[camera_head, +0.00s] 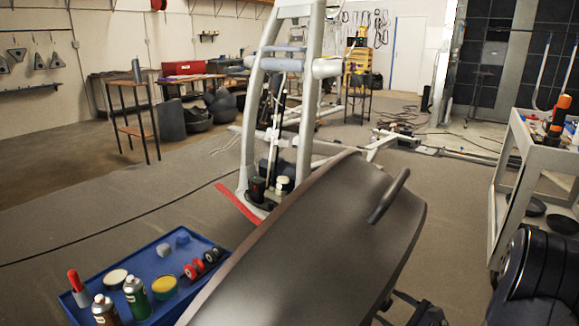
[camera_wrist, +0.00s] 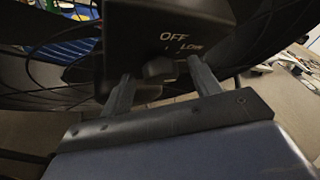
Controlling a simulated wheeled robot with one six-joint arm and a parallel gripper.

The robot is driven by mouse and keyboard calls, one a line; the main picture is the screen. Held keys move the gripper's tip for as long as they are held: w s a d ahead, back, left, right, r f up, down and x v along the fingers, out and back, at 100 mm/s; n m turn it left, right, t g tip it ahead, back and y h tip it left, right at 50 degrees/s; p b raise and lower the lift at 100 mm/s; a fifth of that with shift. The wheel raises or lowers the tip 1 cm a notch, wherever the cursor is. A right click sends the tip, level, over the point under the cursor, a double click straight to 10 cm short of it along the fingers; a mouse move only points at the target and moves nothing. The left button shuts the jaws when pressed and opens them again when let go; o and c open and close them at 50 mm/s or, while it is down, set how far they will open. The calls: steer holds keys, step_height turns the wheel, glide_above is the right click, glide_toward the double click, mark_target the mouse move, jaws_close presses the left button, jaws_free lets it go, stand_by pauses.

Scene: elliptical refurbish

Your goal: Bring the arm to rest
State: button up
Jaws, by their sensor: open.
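In the wrist view my gripper (camera_wrist: 162,82) is open. Its two grey fingers point toward a dark control box (camera_wrist: 135,25) marked OFF and LOW. A dark knob (camera_wrist: 159,69) on the box shows between the fingertips, with gaps visible on both sides. I cannot tell how deep the fingers reach around it. In the head view my arm (camera_head: 540,280) shows at the lower right, dark and partly cut off. My gripper is not clearly visible there.
A large dark curved drum (camera_head: 320,240) with a handle (camera_head: 389,196) fills the front middle. A blue tray (camera_head: 137,270) of cans and small parts lies left of it. A grey cart (camera_head: 545,150) stands at the right. A pale exercise machine (camera_head: 305,130) stands behind.

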steer(key=t+b, duration=0.1)
steer(key=n+t+h+b, duration=0.1)
steer(key=b, duration=0.1)
steer(key=t+b, duration=0.1)
steer(key=shift+s+a+f+h+b, duration=0.15)
steer(key=shift+a+f+h+b, duration=0.15)
steer(key=shift+f+b, duration=0.1)
steer(key=shift+s+d+r+p, duration=0.25)
steer(key=shift+s+d+p, duration=0.05)
steer(key=shift+p, duration=0.05)
steer(key=shift+s+d, duration=0.2)
steer(key=shift+s, duration=0.3)
